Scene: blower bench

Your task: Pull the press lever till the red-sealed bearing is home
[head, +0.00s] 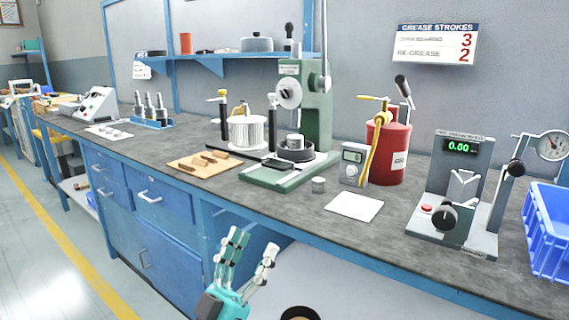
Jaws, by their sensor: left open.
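The green press (317,115) stands on the grey bench with a round silver hub on its side. Below the ram, a silver cylindrical part (295,141) sits on a dark round fixture (295,153). I cannot make out a red seal or how deep the bearing sits. My left gripper (254,241) is open and empty, in front of the bench edge, below and apart from the press. My right gripper is not in view.
A finned silver cylinder (248,132) and a wooden board (205,163) stand left of the press. A red canister (388,152), a small grey meter (354,160), a white sheet (354,206) and a digital gauge stand (455,195) lie right. A blue crate (548,225) is far right.

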